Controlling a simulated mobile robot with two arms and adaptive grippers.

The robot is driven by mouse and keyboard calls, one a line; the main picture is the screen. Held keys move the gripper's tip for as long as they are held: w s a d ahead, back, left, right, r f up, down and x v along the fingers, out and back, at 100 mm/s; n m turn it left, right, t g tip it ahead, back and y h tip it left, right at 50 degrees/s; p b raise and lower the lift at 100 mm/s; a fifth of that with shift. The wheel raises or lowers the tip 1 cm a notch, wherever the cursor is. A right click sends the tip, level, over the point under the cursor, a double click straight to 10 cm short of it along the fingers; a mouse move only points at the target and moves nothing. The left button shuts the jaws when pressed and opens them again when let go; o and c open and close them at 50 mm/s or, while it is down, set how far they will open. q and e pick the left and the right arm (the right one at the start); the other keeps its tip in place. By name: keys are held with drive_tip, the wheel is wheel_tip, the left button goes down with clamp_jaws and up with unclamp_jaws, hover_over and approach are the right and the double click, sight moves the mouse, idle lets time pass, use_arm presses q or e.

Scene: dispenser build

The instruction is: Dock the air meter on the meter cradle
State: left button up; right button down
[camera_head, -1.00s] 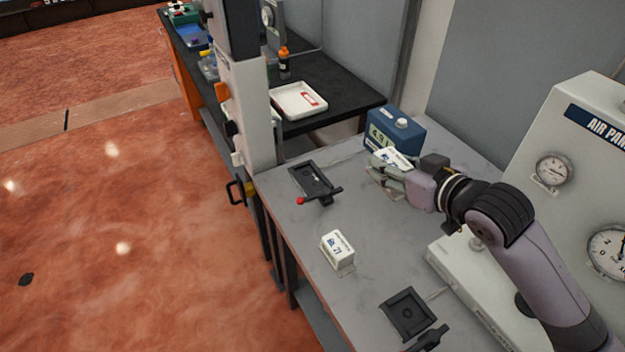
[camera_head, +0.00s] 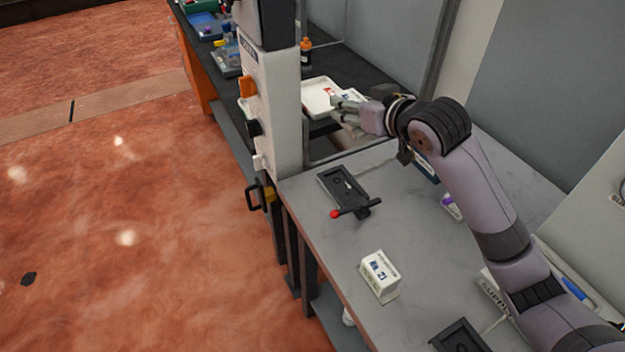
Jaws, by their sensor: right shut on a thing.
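My right gripper (camera_head: 345,108) is in front of the white tray at the back, held above the far end of the grey bench. It is shut on a pale thing, mostly hidden by the fingers, so I cannot tell its shape or whether it is the air meter. A black dock with a red-knobbed lever (camera_head: 345,187) lies empty on the bench; a second black dock (camera_head: 460,340) is cut off by the bottom edge. I cannot tell which is the meter cradle. A blue device (camera_head: 426,171) is mostly hidden behind my right arm. My left gripper is out of view.
A white block labelled "No." and a number (camera_head: 380,274) stands on the grey bench (camera_head: 325,240). A white tray (camera_head: 318,97) rests on the black bench behind. A tall white column (camera_head: 275,110) stands at the bench's left corner. The mid bench between dock and block is clear.

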drive_tip(key=shift+w+a, duration=0.15)
drive_tip(key=shift+w, duration=0.05)
wheel_tip(320, 180, down, 14)
drive_tip(key=shift+f+p, duration=0.25)
drive_tip(key=shift+p, duration=0.35)
drive_tip(key=shift+s+f, duration=0.1)
drive_tip(key=shift+f, duration=0.5)
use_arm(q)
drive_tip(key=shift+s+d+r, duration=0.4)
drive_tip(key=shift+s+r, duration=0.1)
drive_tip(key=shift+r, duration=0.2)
use_arm(e)
drive_tip(key=shift+f, duration=1.9)
drive_tip(key=shift+f, duration=0.15)
drive_tip(key=c, duration=1)
unclamp_jaws()
